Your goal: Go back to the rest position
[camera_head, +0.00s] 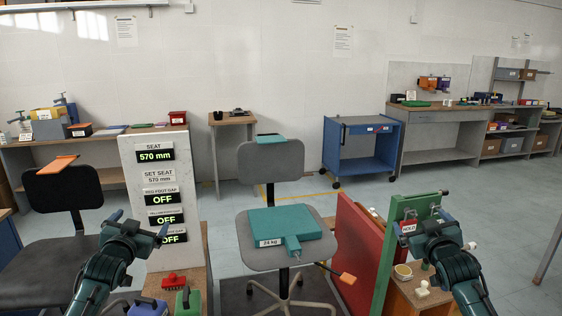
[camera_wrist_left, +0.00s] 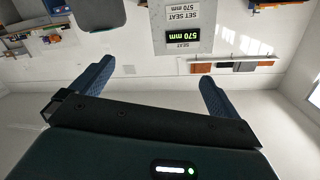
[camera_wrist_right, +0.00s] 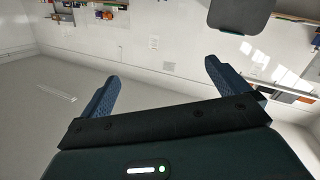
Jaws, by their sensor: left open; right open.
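My left gripper (camera_head: 139,226) is raised at the lower left of the head view, in front of the white display panel (camera_head: 158,200). Its two blue fingers are apart with nothing between them in the left wrist view (camera_wrist_left: 150,80). My right gripper (camera_head: 422,220) is raised at the lower right, in front of a green upright board (camera_head: 392,270). Its fingers are also apart and empty in the right wrist view (camera_wrist_right: 160,85). A grey chair (camera_head: 272,160) stands between the arms, with a teal block (camera_head: 290,222) marked 24 kg on its seat.
A black chair (camera_head: 62,190) stands at the left. A red board (camera_head: 358,250) leans beside the green one. Small items, including a red brush (camera_head: 173,283), lie on low wooden stands near both arms. A blue cart (camera_head: 362,148) and benches line the wall.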

